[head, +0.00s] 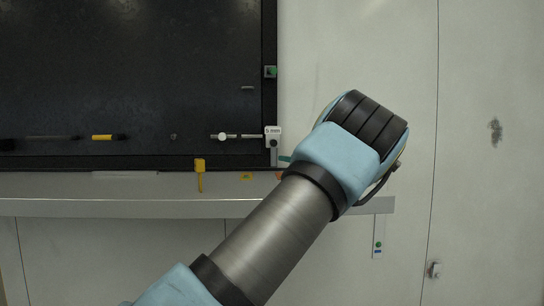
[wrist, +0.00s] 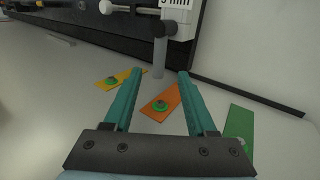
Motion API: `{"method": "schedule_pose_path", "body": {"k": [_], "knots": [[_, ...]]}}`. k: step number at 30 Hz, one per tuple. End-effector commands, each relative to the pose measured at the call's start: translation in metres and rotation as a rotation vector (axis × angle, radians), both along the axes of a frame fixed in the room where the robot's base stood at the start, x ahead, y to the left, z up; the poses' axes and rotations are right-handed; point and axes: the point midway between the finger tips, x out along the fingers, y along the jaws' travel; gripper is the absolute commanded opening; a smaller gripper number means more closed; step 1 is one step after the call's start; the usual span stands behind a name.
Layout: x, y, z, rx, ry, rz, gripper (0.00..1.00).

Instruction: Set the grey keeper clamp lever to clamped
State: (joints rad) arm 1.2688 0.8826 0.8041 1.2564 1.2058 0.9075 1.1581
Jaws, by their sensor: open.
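A grey lever (wrist: 159,57) hangs straight down from a dark pivot below a white block marked "5 mm" (wrist: 176,8) in the wrist view. The block also shows at the lower right corner of the black panel in the head view (head: 273,131), with the grey lever (head: 274,156) below it. My gripper (wrist: 160,74) is open, its two teal fingers apart. The lever's lower end appears between the fingertips in the picture, seemingly beyond them; I see no contact. In the head view my arm hides most of the gripper, with one teal fingertip (head: 284,158) showing.
A white-knobbed rod (head: 224,136) runs left from the block. A yellow lever (head: 199,172) hangs left of it. Yellow (wrist: 118,79), orange (wrist: 162,103) and green (wrist: 238,130) plates lie around the fingers. A grey ledge (head: 100,208) runs below the black panel (head: 130,70).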

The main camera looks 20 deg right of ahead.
Motion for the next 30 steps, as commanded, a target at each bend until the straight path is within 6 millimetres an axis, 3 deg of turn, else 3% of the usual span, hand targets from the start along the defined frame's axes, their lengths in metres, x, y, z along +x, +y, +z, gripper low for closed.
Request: {"method": "schedule_pose_path", "body": {"k": [9, 15, 28, 30], "knots": [[0.054, 0.024, 0.003, 0.001, -0.001, 0.003, 0.57], [0.079, 0.035, 0.002, 0.001, 0.000, 0.003, 0.57], [0.089, 0.039, 0.000, 0.000, 0.000, 0.001, 0.57], [0.089, 0.039, 0.000, 0.000, 0.000, 0.001, 0.51]]}}
